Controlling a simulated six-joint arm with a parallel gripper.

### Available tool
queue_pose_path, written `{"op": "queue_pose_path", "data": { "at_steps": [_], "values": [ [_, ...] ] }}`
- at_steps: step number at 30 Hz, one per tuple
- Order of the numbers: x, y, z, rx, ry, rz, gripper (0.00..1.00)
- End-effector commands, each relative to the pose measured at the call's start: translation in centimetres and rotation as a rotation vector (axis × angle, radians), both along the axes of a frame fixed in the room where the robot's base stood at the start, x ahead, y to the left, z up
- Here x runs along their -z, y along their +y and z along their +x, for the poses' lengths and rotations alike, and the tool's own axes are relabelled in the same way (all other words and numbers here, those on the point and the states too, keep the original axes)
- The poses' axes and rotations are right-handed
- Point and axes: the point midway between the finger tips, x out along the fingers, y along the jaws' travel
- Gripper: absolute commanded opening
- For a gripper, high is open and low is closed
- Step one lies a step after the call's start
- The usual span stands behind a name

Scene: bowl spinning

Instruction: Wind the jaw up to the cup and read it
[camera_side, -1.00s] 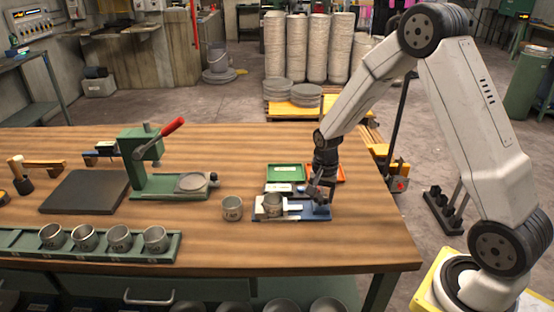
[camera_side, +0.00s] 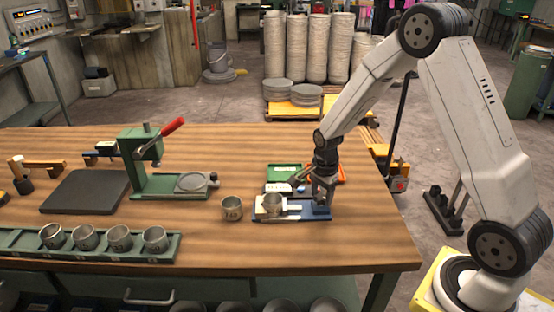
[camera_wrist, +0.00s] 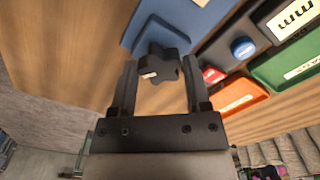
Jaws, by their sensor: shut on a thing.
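A metal cup (camera_side: 272,203) stands on the blue gauge base (camera_side: 318,217), at the left end of the pale sliding jaw (camera_side: 293,208). I cannot tell whether jaw and cup touch. My gripper (camera_side: 322,198) points down at the right end of the gauge. In the wrist view my gripper (camera_wrist: 160,75) is shut on a black lobed knob (camera_wrist: 160,63), with one finger on each side. The blue base (camera_wrist: 182,18) shows beyond the knob. The readout (camera_wrist: 292,20) shows only "mm"; its number is out of view. The cup is not in the wrist view.
A second cup (camera_side: 231,209) stands just left of the gauge. Several cups sit in a green rack (camera_side: 20,244) at the front left. A green press (camera_side: 150,160) stands behind. A green tray (camera_side: 284,168) and an orange tray (camera_wrist: 240,95) lie close behind my gripper.

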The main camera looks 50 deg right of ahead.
Motion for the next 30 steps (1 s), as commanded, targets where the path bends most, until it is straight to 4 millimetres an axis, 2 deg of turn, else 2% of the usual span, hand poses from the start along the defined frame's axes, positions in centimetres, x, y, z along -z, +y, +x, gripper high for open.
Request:
{"op": "queue_pose_path", "data": {
  "at_steps": [26,27,29,30],
  "values": [
    [0.06,-0.02,-0.01,0.001,0.000,0.000,0.02],
    [0.06,-0.02,-0.01,0.001,0.000,0.000,0.74],
    [0.06,-0.02,-0.02,0.000,0.000,0.000,0.93],
    [0.06,-0.01,-0.01,0.000,0.000,0.000,0.94]
  ]
}}
